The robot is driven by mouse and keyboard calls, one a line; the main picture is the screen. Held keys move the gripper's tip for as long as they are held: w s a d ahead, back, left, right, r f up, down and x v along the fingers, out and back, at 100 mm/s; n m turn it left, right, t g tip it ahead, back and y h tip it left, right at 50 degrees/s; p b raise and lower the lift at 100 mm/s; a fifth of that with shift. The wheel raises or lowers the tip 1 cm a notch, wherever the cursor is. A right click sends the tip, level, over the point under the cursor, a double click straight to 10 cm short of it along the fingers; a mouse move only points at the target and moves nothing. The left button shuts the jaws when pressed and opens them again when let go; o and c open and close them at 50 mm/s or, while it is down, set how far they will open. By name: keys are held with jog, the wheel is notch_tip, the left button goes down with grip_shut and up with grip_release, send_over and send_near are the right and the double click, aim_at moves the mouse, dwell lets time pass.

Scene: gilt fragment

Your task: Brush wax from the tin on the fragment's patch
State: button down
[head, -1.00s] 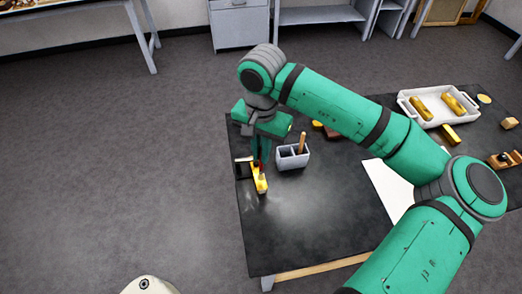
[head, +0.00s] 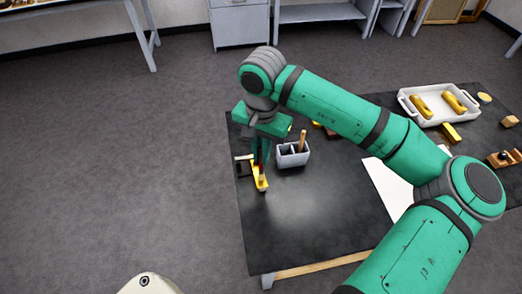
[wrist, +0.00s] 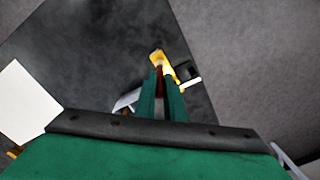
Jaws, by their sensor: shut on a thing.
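My gripper (head: 261,163) points down at the left edge of the dark table (head: 310,220). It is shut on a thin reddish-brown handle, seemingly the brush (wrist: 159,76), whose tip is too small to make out. The handle stands roughly upright, low over a yellow-gold piece, seemingly the fragment (head: 262,184). The fragment also shows in the wrist view (wrist: 157,56), just beyond the fingertips. I cannot tell whether the brush touches it, and the patch is not distinguishable. A small round yellow disc (head: 484,98) at the far right may be the tin; I cannot be sure.
A grey divided holder (head: 292,154) with a wooden handle stands just right of my gripper. A dark block with a pale edge (head: 243,167) lies left of the fragment. A white tray (head: 437,117) holds gold pieces. A white sheet (head: 388,186) lies mid-table; the front is clear.

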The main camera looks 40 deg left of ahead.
jog(key=shift+f, duration=0.55)
dwell(4.7)
jog(key=shift+r, duration=0.15)
